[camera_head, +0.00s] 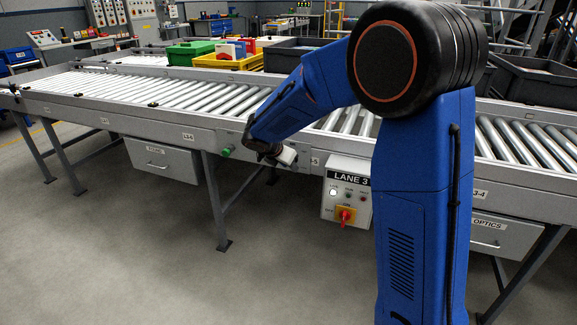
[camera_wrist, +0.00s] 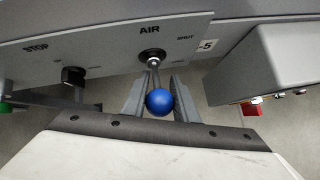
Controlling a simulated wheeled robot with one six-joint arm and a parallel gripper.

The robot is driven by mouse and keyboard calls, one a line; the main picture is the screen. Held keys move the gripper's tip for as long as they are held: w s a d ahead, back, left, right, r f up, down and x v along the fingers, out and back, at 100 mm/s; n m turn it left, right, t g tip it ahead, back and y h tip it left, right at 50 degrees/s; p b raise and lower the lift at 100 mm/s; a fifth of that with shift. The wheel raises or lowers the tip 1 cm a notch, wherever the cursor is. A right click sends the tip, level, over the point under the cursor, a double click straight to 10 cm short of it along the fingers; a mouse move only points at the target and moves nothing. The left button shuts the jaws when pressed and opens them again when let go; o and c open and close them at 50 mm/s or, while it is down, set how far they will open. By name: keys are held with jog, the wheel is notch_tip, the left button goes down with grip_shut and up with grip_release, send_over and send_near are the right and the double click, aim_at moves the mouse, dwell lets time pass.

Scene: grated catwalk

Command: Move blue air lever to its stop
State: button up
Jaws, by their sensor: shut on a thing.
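The blue air lever (camera_wrist: 159,101) shows in the wrist view as a blue ball on a short metal rod. The rod comes from a round pivot below the word AIR on a grey panel (camera_wrist: 105,55). The lever points down in the picture, toward my gripper. My gripper (camera_wrist: 160,108) has one finger on each side of the ball and is shut on it. In the head view my gripper (camera_head: 277,154) is at the conveyor's front rail, and the lever is hidden there. A partly readable label, seemingly SHUT, stands right of AIR.
A black knob (camera_wrist: 74,76) under STOP is to the left. A green button (camera_head: 226,152) is on the rail. The LANE 3 box (camera_head: 345,190) with a red-and-yellow switch (camera_head: 345,215) juts out on the right. A drawer (camera_head: 163,160) hangs left under the conveyor. The floor in front is clear.

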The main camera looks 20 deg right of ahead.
jog(key=o, duration=1)
jog(key=v, duration=1.7)
jog(key=shift+s+a, duration=0.1)
jog(key=shift+s, duration=0.05)
jog(key=s+d+m+g+y, duration=0.1)
jog(key=s+d+m, duration=0.5)
jog(key=s, duration=0.3)
jog(key=s+d+m+g+y, duration=0.1)
jog(key=s+d+m, duration=0.5)
jog(key=s, duration=0.3)
jog(key=s+f+m+y, duration=0.1)
jog(key=s+f+m, duration=0.1)
jog(key=s+m, duration=0.2)
jog(key=s+d+f+m+y, duration=0.1)
jog(key=s+f+m, duration=0.1)
jog(key=s+m, duration=0.3)
jog(key=s+f+m+t+y, duration=0.1)
jog(key=s+m, duration=0.3)
jog(key=s, duration=0.5)
jog(key=shift+s+d+f+y, duration=0.15)
jog(key=shift+f, duration=0.25)
jog(key=shift+s+d+f+y, duration=0.15)
jog(key=shift+d+f, duration=0.05)
jog(key=shift+f, duration=0.2)
